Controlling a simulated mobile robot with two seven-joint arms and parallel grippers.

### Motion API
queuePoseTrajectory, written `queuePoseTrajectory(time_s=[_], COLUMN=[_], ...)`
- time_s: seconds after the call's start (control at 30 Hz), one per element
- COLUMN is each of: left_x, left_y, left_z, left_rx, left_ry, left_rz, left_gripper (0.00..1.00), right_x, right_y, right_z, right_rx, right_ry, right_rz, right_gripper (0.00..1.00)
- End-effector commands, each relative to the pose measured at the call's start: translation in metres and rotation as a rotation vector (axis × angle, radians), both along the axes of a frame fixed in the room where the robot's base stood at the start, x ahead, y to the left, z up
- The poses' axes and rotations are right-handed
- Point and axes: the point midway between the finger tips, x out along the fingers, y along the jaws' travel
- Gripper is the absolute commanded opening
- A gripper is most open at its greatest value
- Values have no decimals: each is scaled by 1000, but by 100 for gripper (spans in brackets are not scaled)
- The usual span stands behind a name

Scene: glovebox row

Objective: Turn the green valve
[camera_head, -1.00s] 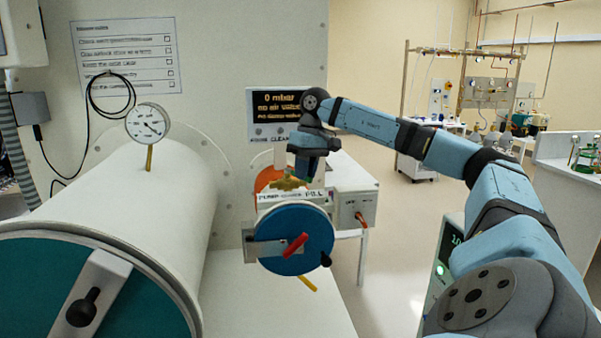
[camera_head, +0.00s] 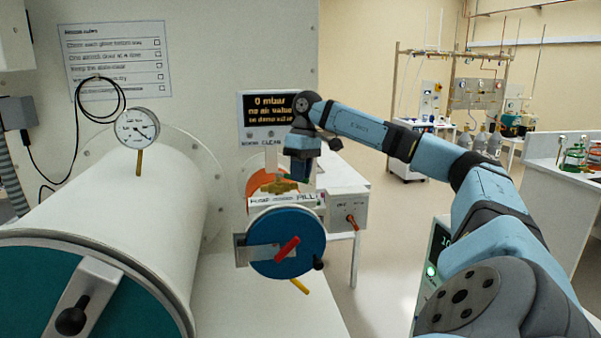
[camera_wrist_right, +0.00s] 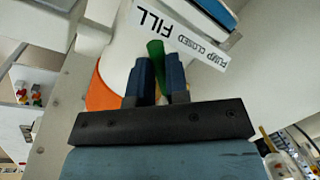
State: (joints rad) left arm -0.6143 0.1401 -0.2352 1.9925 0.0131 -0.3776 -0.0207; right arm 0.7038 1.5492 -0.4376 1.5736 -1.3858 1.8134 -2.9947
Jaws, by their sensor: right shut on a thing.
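The green valve handle (camera_wrist_right: 155,52) shows in the right wrist view between the two blue fingers of my right gripper (camera_wrist_right: 157,68). The gripper is shut on it. In the head view my right gripper (camera_head: 298,172) points down at the brass valve body (camera_head: 277,187), above the label strip and behind the blue round door. The fingers hide most of the handle there. The label (camera_wrist_right: 180,38) reads PUMP, CLOSED, FILL. My left gripper is not in view.
A blue round door (camera_head: 262,258) with a red handle (camera_head: 287,249) is just in front of the valve. A large white cylinder (camera_head: 120,215) with a gauge (camera_head: 137,128) fills the left. A dark display (camera_head: 268,109) reads 0 mbar. Open floor lies to the right.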

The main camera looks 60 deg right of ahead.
Motion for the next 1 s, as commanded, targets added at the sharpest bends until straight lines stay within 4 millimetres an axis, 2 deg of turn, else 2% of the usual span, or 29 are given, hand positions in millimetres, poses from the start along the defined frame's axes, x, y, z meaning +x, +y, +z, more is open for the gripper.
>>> queuePoseTrajectory(time_s=[0.03, 0.1, 0.13, 0.47, 0.77, 0.8, 1.0], left_x=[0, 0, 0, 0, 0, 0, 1], left_y=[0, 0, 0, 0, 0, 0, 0], left_z=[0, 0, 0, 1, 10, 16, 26], left_rx=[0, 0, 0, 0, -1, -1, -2], left_ry=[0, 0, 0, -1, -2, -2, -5], left_rz=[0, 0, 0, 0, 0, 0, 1], left_gripper=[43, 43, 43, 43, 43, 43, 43], right_x=[0, 0, 0, 0, 0, -1, -1], right_y=[0, 0, 0, -1, -9, -11, -14], right_z=[0, 0, 0, 4, 52, 61, 74], right_rx=[0, 0, 0, 1, 3, 2, 1], right_ry=[0, 0, 0, -1, -5, -3, -1], right_rz=[0, 0, 0, 0, 0, -1, 0], right_gripper=[20, 36, 41, 41, 41, 41, 41])
